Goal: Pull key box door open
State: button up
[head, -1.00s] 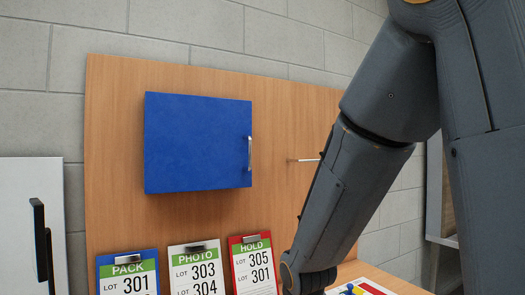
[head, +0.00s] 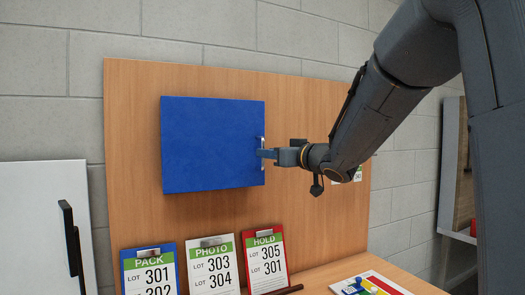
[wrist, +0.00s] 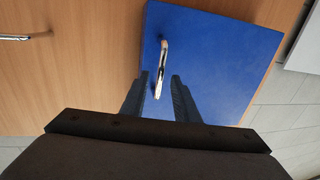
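The blue key box (head: 208,145) hangs on the wooden panel, and its door looks shut. Its metal handle (head: 261,142) stands upright near the door's right edge. My gripper (head: 262,153) reaches in from the right, with its fingertips at the handle. In the wrist view the blue door (wrist: 222,62) fills the upper right. The handle (wrist: 162,66) lies between the two spread fingers of my gripper (wrist: 160,75) in the picture. The fingers are apart, with a gap on each side of the handle. I cannot tell whether they touch the door.
Several clipboards, including PACK (head: 150,272), PHOTO (head: 213,268) and HOLD (head: 265,260), stand below the box. A white cabinet with a black handle (head: 73,240) is at left. A colourful board (head: 370,284) lies at lower right. A metal bar (wrist: 15,37) is on the panel (wrist: 90,50).

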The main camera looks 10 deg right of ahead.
aim_at(263, 165)
jog(key=shift+p+x, duration=0.4)
jog(key=shift+x, duration=1.45)
grip_shut()
